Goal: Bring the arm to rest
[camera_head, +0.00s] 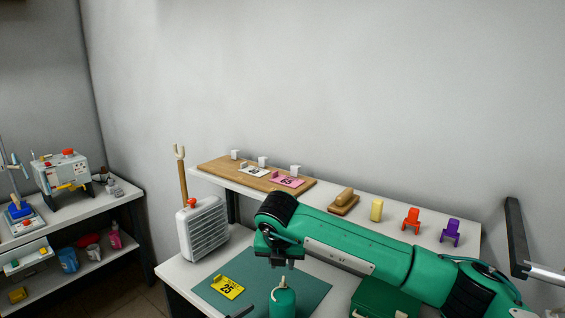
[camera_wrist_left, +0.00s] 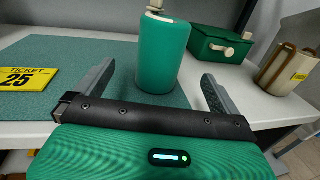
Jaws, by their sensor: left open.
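My left gripper (camera_wrist_left: 160,90) is open in the left wrist view, with one grey finger at each side and no object gripped. A green cylindrical bottle (camera_wrist_left: 163,55) with a pale knob stands upright beyond the fingers, roughly centred between them. My green right arm reaches in from the right, above the worktop. Its dark end (camera_head: 284,257) hangs down behind the bottle; its fingers are too small to read.
A yellow ticket (camera_head: 228,287) lies on the green mat (camera_head: 310,284), left of the bottle. A green box (camera_wrist_left: 222,45) and a tan container (camera_wrist_left: 287,68) stand to the right. A white louvred unit (camera_head: 203,229) stands left. The rear shelf (camera_head: 380,213) carries several small items.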

